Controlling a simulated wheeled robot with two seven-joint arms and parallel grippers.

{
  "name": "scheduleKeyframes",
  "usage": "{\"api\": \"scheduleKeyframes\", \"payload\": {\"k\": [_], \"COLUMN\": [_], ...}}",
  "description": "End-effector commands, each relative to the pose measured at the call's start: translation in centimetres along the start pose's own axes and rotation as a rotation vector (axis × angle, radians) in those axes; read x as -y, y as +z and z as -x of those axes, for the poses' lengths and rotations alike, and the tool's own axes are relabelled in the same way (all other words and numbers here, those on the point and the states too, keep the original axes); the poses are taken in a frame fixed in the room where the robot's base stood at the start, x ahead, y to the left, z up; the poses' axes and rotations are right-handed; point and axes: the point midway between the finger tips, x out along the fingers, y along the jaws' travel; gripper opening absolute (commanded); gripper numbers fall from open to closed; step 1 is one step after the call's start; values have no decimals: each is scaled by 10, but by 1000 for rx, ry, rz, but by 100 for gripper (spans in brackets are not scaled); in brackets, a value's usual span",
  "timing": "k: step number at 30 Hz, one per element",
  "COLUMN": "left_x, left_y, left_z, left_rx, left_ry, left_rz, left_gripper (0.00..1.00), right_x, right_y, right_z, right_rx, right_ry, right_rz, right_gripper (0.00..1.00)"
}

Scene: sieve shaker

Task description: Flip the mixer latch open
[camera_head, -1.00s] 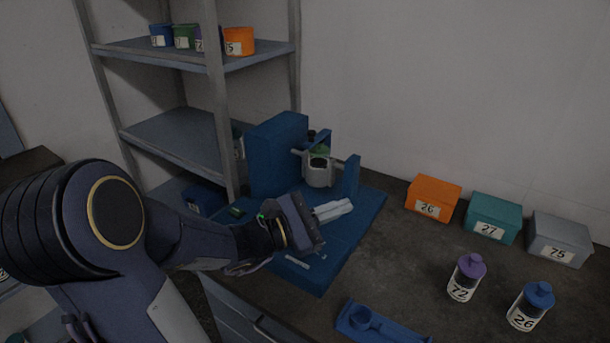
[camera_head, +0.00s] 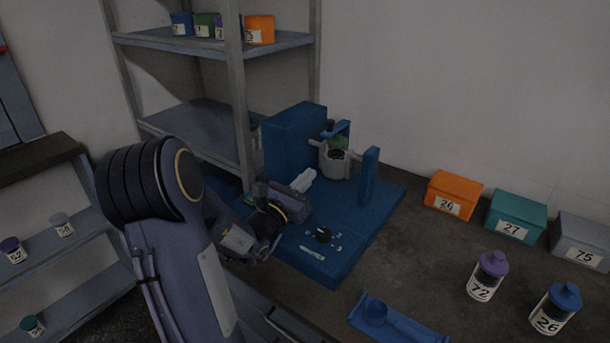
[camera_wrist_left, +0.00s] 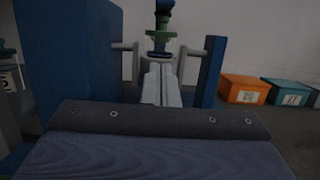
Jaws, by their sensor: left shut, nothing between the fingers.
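The blue mixer (camera_head: 292,140) stands at the back of a blue base plate, with a tall block at left and a thin post (camera_head: 368,178) at right. A pale grey holder (camera_head: 334,161) sits between them on side pins, with a green part and a blue piece (camera_head: 337,129) above. I cannot tell for certain which part is the latch. My left gripper (camera_head: 304,180) is shut and empty, in front of the holder and pointing toward it. In the left wrist view, its closed pale fingers (camera_wrist_left: 161,84) overlap the holder; contact cannot be judged. My right gripper is not seen.
A black dial (camera_head: 323,235) is on the base plate's front. Orange, teal and grey boxes (camera_head: 515,218) line the wall at right. Two lidded bottles (camera_head: 487,276) and a blue tray (camera_head: 392,322) are nearer. A metal shelf (camera_head: 195,134) stands behind left.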

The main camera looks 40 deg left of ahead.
Motion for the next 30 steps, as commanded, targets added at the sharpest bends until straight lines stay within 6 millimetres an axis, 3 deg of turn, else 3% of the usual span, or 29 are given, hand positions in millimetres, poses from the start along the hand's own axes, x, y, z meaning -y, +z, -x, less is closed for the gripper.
{"api": "scheduleKeyframes", "payload": {"k": [10, 12, 18, 30], "left_x": [1, 0, 0, 0], "left_y": [4, 20, 36, 39], "left_z": [-74, -74, -78, -79], "left_rx": [3, 4, 1, 0], "left_ry": [-2, 0, -1, -1], "left_rz": [0, -2, -1, -1], "left_gripper": [0, 0, 0, 0], "right_x": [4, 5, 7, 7], "right_y": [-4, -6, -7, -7], "right_z": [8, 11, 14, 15], "right_rx": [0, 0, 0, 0], "right_ry": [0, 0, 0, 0], "right_rz": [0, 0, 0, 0], "right_gripper": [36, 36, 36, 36]}}
